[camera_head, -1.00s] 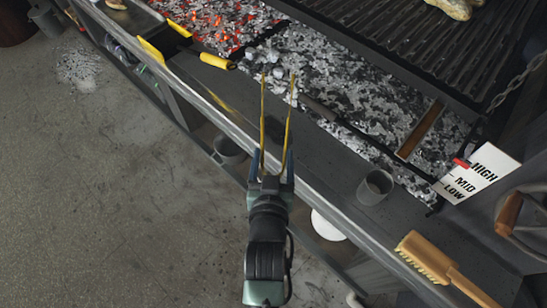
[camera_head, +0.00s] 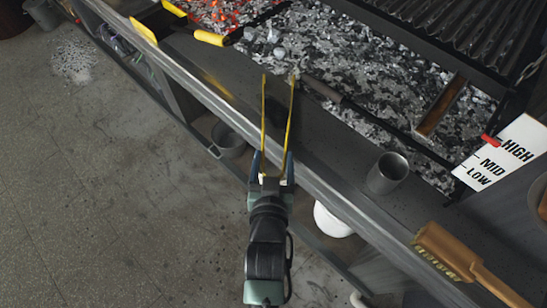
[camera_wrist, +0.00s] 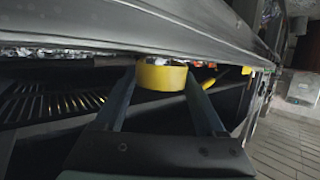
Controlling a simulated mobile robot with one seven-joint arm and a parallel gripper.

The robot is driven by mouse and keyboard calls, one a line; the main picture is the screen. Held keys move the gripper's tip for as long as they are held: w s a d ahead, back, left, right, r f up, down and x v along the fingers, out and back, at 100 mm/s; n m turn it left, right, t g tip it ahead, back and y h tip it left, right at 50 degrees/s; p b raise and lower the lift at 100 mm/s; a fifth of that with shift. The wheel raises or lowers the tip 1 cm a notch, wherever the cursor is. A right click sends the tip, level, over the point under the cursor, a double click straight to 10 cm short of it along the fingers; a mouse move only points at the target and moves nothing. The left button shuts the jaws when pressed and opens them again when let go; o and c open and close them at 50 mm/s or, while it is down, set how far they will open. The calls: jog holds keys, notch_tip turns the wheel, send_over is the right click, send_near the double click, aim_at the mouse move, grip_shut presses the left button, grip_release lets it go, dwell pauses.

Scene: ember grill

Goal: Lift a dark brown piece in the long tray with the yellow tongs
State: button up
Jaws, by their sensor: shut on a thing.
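My gripper (camera_head: 271,165) is shut on the yellow tongs (camera_head: 290,120), whose two arms reach up the picture, spread apart. The tong tips appear over the dark ledge in front of the coals, with nothing between them. In the wrist view, a yellow band of the tongs (camera_wrist: 162,76) sits between my fingers. A narrow brown strip-like piece (camera_head: 441,106) lies on the coal bed at the right; I cannot tell whether it is a tray or a piece. A dark brownish rod (camera_head: 322,89) lies at the bed's front edge, right of the tips.
Yellow-handled items (camera_head: 210,38) lie at upper left. A grate (camera_head: 445,35) covers the back. Floor is open at left.

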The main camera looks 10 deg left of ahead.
jog(key=o, duration=0.8)
jog(key=shift+f, duration=0.1)
jog(key=shift+s, duration=0.1)
jog(key=v, duration=1.3)
